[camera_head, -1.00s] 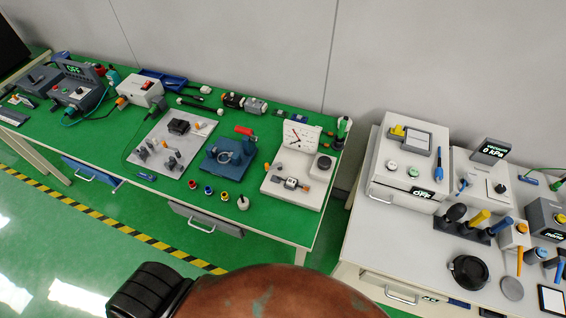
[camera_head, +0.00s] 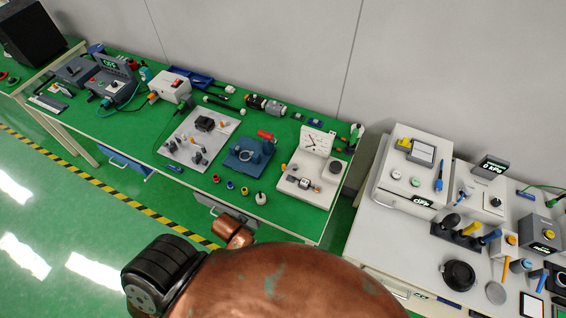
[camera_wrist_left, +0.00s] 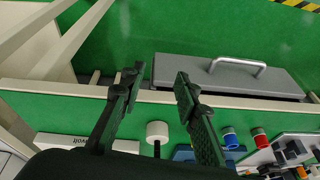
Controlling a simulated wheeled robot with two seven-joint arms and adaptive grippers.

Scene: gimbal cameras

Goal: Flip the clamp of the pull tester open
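The pull tester appears to be the white unit (camera_head: 303,198) with a dial plate (camera_head: 318,140) at the right end of the green-topped bench in the head view. In the left wrist view, a white lettered edge (camera_wrist_left: 75,143) at lower left is probably this unit's front. My left gripper (camera_wrist_left: 158,84) is open and empty near the bench's front edge, with a grey drawer beyond. It is apart from the unit. My right gripper is in no view.
A white-topped knob (camera_wrist_left: 157,130) and small coloured cylinders (camera_wrist_left: 231,138) stand near the front edge. The grey drawer (camera_wrist_left: 225,75) has a protruding handle. A second bench (camera_head: 375,245) stands at right.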

